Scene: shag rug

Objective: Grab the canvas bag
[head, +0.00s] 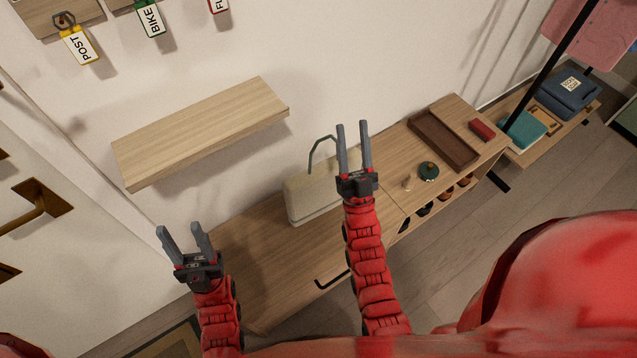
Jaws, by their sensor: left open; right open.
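The canvas bag (308,196) is pale beige and stands on the wooden cabinet (270,262). Its dark handle (318,148) arches up above it. My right gripper (354,140) is open and empty. In the picture it overlaps the bag's right side and hides part of it; I cannot tell whether they touch. My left gripper (184,240) is open and empty, to the left of the bag and apart from it, near the cabinet's left end.
A wooden wall shelf (200,130) juts out above and left of the bag. A brown tray (443,140), a red item (482,130) and a small dark green object (429,171) are on the cabinet's right part. The cabinet top left of the bag is clear.

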